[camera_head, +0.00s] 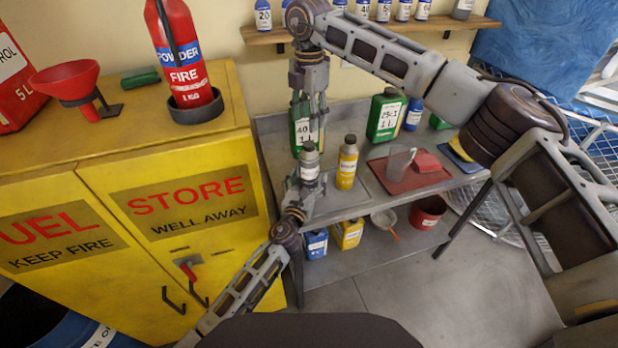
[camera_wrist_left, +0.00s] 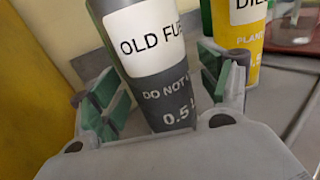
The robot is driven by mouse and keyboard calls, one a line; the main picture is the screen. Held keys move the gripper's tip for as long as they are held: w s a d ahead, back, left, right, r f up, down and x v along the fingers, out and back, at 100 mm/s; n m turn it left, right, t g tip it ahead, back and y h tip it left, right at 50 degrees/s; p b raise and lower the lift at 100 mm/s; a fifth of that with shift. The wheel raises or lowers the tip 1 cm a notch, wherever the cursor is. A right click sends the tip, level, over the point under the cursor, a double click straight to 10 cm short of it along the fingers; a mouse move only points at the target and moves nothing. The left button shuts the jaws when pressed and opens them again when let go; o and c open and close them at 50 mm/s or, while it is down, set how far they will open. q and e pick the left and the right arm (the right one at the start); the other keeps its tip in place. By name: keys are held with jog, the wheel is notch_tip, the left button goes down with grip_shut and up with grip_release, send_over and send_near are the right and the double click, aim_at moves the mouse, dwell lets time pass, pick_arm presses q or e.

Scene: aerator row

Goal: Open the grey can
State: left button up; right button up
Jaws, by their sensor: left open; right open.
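The grey can (camera_head: 310,162), with a white label and a grey cap, stands upright near the front left of the metal bench. In the left wrist view the can (camera_wrist_left: 160,75) reads "OLD FU…" and its top is out of frame. My left gripper (camera_head: 304,186) is open, with its green-padded fingers (camera_wrist_left: 165,100) on either side of the can; a gap shows on the left, and contact on the right is unclear. My right gripper (camera_head: 310,112) is open and points down above and behind the can, in front of a green can (camera_head: 302,133).
A yellow can (camera_head: 347,167) stands close right of the grey can. Another green can (camera_head: 384,118), a red tray (camera_head: 405,172) with a clear jug (camera_head: 399,162), and a blue bottle (camera_head: 414,114) are farther right. The yellow cabinet (camera_head: 160,190) borders the bench on the left.

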pick_arm(q)
jog(key=shift+w+d, duration=0.1)
jog(key=shift+w, duration=0.25)
grip_shut()
pick_arm(e)
jog(key=m, duration=0.1)
jog(key=d+m, duration=0.1)
jog(key=m, duration=0.1)
jog(key=shift+w+r+h, duration=0.1)
jog(key=shift+r+h, duration=0.05)
jog(key=shift+h, duration=0.15)
jog(key=m, duration=0.3)
jog(key=shift+a, duration=0.35)
jog(key=shift+a+m, duration=0.15)
jog(key=shift+m, duration=1.25)
